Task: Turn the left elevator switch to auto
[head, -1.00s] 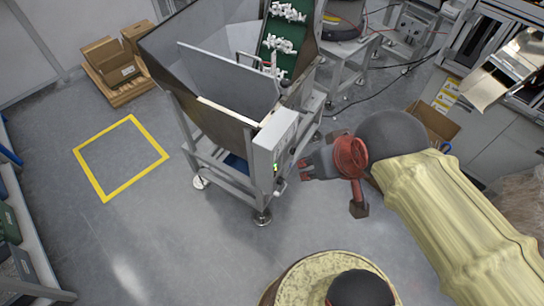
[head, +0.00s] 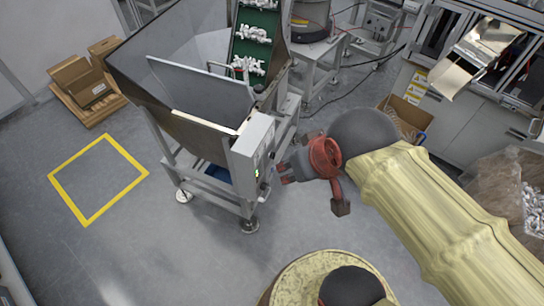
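The elevator (head: 257,37) has a dark green belt carrying white parts and rises behind a large grey hopper (head: 190,45). A light grey control box (head: 246,150) is fixed to the front right of the hopper frame. Its switch face points right and is seen at a steep angle. A small yellow-green light shows low on it, but I cannot make out the switches or their positions. My gripper (head: 282,174) is just right of the box's lower part, with its fingers pointing left at it. The two fingers look apart with nothing between them. I see no contact with the box.
The hopper stands on a metal frame with feet (head: 249,226). A yellow floor square (head: 98,178) and cardboard boxes (head: 88,85) are to the left. An open carton (head: 405,118) and grey cabinets (head: 455,110) are to the right. The floor in front of the hopper is clear.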

